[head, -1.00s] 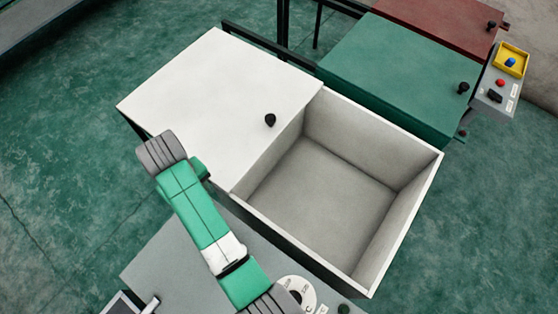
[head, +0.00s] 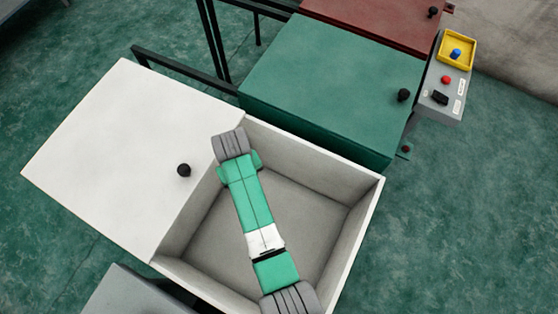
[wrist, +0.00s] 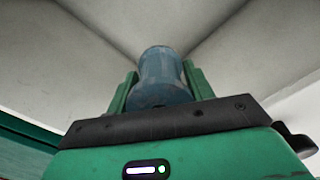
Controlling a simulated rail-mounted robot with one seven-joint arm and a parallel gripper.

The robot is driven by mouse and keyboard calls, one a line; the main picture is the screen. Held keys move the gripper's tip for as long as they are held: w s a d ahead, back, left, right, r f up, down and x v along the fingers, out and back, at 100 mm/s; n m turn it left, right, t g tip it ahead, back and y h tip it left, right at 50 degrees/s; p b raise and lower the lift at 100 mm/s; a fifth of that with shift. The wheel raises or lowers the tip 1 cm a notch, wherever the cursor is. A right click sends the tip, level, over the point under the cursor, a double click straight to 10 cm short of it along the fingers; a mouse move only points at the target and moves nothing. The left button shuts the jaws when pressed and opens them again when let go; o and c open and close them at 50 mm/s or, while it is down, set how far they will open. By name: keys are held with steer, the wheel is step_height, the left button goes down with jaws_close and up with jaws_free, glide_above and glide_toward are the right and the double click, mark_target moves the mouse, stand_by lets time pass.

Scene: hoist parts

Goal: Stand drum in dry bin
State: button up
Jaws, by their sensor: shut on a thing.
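A blue drum (wrist: 165,75) is between the two green fingers of my gripper (wrist: 160,85) in the wrist view, with the jaws shut on it. Pale walls meeting in a corner show behind the drum; I cannot tell whether it touches them. In the head view the open white bin (head: 345,235) has a grey inside, and my arm reaches across it. My gripper and the drum are hidden in that view. No label shows which bin is the dry one.
A white cover (head: 110,150) with a black knob lies left of the opening. A green lid (head: 330,85) and a dark red lid (head: 375,18) are closed behind. A control box (head: 445,95) stands at the right. Black posts (head: 215,45) rise at the back.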

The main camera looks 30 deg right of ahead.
steer(key=s+d+f+m, duration=0.1)
steer(key=s+f, duration=0.7)
steer(key=f, duration=0.3)
steer(key=s+d+f+m, duration=0.1)
steer(key=s+f, duration=0.7)
steer(key=f, duration=0.2)
steer(key=f+b, duration=0.2)
steer(key=f, duration=0.1)
steer(key=f+b, duration=0.2)
steer(key=f, duration=0.1)
steer(key=f+b, duration=0.3)
steer(key=f, duration=0.1)
steer(key=shift+a, duration=0.25)
steer(key=shift+w, duration=0.1)
steer(key=shift+f, duration=0.15)
steer(key=o, duration=1.4)
steer(key=shift+o, duration=0.2)
step_height(320, 180, up, 12)
steer(key=p, duration=0.7)
